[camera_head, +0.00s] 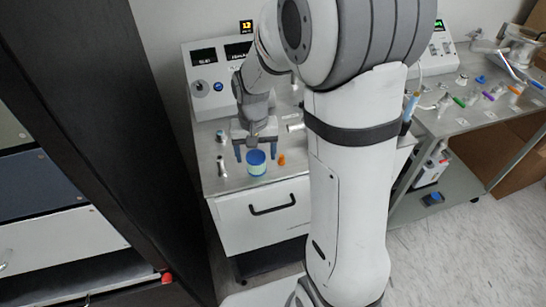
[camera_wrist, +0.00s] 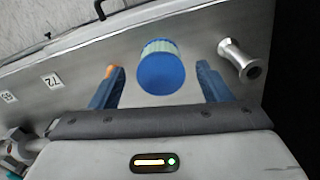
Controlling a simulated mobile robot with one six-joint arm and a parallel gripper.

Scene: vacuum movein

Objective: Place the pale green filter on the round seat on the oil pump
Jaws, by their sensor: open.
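The filter, a short cylinder with a pale green band and blue ends (camera_head: 257,163), stands on the metal bench top near its front edge. It also shows in the wrist view (camera_wrist: 161,72), between the blue fingers. My gripper (camera_head: 256,153) is open, with one finger to each side of the filter and gaps on both sides. In the wrist view my gripper (camera_wrist: 158,72) holds nothing. A white machine (camera_head: 430,168) on the low shelf at the right may be the oil pump. I cannot make out its round seat.
A small orange part (camera_head: 281,159) lies close to the right finger. A metal spool-shaped fitting (camera_head: 221,167) stands left of the filter. A control box (camera_head: 209,85) stands behind. A dark cabinet (camera_head: 85,120) is at the left, and a second bench (camera_head: 470,120) at the right.

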